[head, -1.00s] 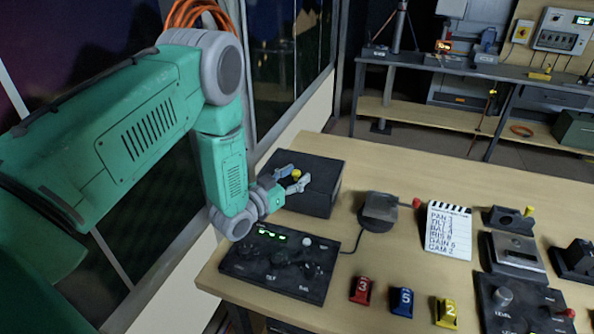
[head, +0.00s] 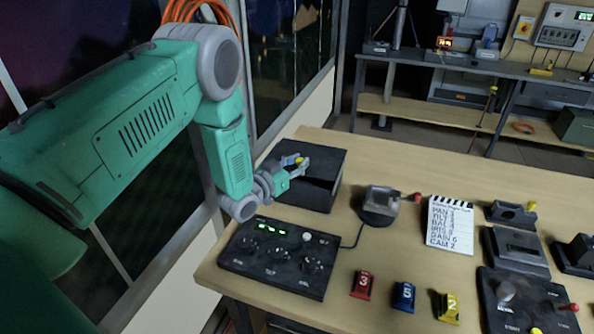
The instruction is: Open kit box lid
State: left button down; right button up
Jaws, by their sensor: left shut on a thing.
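The kit box is a dark box (head: 322,195) at the back left of the wooden table. A yellow knob (head: 299,161) shows at its dark lid (head: 322,158). My left gripper (head: 301,163) reaches over the box from the left, its grey fingers shut on the yellow knob and partly hiding it. The lid lies over the box; a dark line shows near its front edge, and I cannot tell whether it is raised. My right gripper is out of view.
A control panel with a green display (head: 280,258) sits just in front of the box. A dark pedestal device (head: 379,206), a clapper-style card (head: 449,226) and numbered red (head: 361,285), blue (head: 404,296) and yellow (head: 447,308) blocks stand right. Bare tabletop lies behind them.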

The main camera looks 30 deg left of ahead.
pick_arm(q)
jog(key=shift+w+a+r, duration=0.1)
jog(key=shift+w+a, duration=0.15)
jog(key=shift+w, duration=0.75)
jog(key=shift+r, duration=0.1)
jog(key=c, duration=1.4)
grip_release()
jog(key=shift+s+d, duration=0.1)
jog(key=shift+d, duration=0.15)
jog(key=shift+s, duration=0.15)
jog(key=shift+s+a, duration=0.2)
jog(key=shift+s, duration=0.1)
jog(key=s, duration=0.3)
jog(key=s+a, duration=0.1)
jog(key=s, duration=0.7)
jog(key=shift+a, duration=0.25)
